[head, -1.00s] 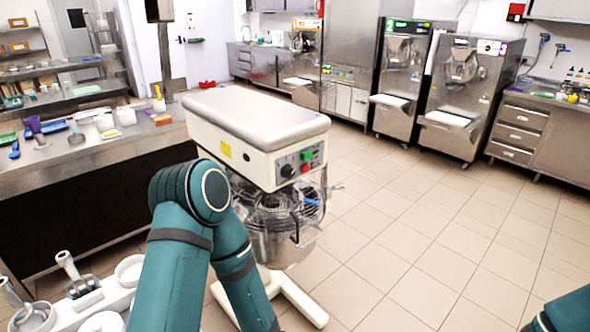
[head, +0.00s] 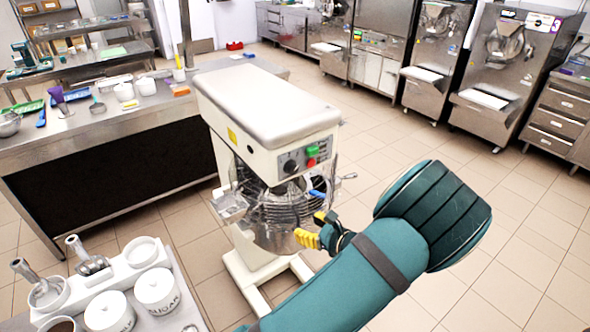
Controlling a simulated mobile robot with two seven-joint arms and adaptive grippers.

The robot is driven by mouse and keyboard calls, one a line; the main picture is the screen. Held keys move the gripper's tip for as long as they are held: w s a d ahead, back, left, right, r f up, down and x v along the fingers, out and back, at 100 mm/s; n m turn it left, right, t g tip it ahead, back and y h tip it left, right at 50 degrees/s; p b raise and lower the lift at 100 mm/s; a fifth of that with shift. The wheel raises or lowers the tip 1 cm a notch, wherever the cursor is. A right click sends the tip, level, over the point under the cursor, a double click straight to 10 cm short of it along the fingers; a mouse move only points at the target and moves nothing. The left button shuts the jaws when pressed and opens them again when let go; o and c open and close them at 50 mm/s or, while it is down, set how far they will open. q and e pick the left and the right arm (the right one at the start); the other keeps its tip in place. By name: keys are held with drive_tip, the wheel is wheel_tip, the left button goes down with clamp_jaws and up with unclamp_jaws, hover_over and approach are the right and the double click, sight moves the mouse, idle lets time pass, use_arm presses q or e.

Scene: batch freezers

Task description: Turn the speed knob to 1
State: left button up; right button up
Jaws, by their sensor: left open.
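The white stand mixer (head: 264,105) stands on the tiled floor, with a dark control panel on its front right. The black round speed knob (head: 290,166) is on that panel, left of a green button (head: 312,151) and a red button (head: 311,162). The knob's setting is too small to read. My right gripper is out of view.
A steel counter (head: 120,122) with utensils stands at the left. A white holder with jars (head: 113,282) is at the lower left. Batch freezers (head: 508,75) line the back right. The tiled floor (head: 390,150) between them and the mixer is clear.

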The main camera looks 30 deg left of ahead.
sight(294, 169)
use_arm(q)
drive_tip(key=w+d+r+m+t+y, duration=0.2)
drive_tip(key=w+r+t, duration=0.15)
drive_tip(key=r, duration=0.45)
drive_tip(key=x, duration=0.9)
drive_tip(key=p+x, duration=0.1)
drive_tip(key=x, duration=0.4)
drive_tip(key=shift+w+r, duration=0.2)
drive_tip(key=shift+w, duration=0.1)
drive_tip(key=shift+d, duration=0.1)
clamp_jaws()
